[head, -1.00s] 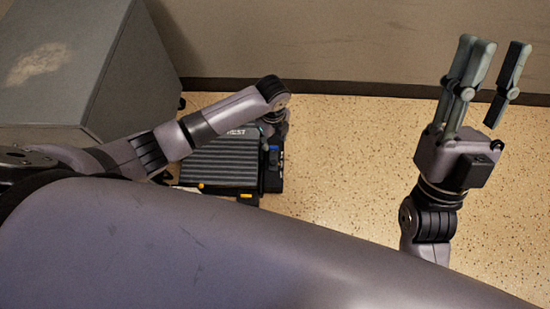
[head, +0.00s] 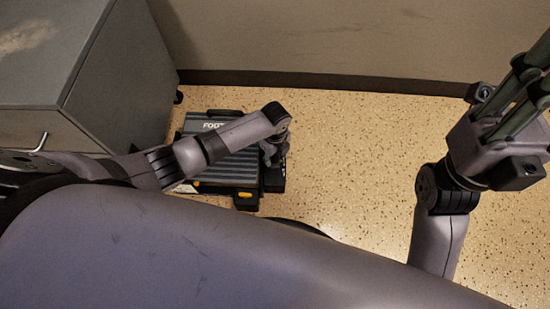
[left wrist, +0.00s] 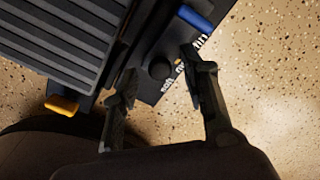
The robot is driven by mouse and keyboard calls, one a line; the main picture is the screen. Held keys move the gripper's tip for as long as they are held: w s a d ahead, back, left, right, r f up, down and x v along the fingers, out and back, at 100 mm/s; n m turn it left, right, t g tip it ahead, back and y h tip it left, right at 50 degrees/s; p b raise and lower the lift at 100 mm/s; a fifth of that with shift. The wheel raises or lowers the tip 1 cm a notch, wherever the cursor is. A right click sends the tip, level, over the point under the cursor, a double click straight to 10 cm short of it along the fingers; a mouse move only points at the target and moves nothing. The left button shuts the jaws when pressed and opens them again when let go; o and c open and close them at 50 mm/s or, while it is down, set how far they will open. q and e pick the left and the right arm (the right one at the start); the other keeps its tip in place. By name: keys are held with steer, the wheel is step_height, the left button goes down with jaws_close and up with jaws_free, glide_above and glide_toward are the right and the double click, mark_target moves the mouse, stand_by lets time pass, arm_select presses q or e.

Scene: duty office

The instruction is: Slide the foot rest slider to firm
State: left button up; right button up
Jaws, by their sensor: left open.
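The foot rest (head: 230,172) is a dark ribbed plate on the floor, and its top lettering is partly covered by my left arm in the head view. Its ribbed top (left wrist: 55,38) fills the upper left of the left wrist view. A dark round slider knob (left wrist: 158,69) sits on its side strip, beside small white lettering that I cannot read. My left gripper (head: 272,152) is at the right side of the foot rest. In the left wrist view its open fingers (left wrist: 160,68) stand on either side of the knob; contact is unclear. My right gripper (head: 525,85) is raised, fingertips cut off.
A grey cabinet (head: 120,85) stands close to the foot rest on the left. A wall (head: 350,40) runs behind. Speckled floor (head: 345,160) to the right is clear. The foot rest has a blue part (left wrist: 195,17) and a yellow tab (left wrist: 62,105).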

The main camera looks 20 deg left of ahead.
arm_select(q)
steer(key=shift+f, duration=0.35)
jaws_close()
stand_by(0.4)
stand_by(0.4)
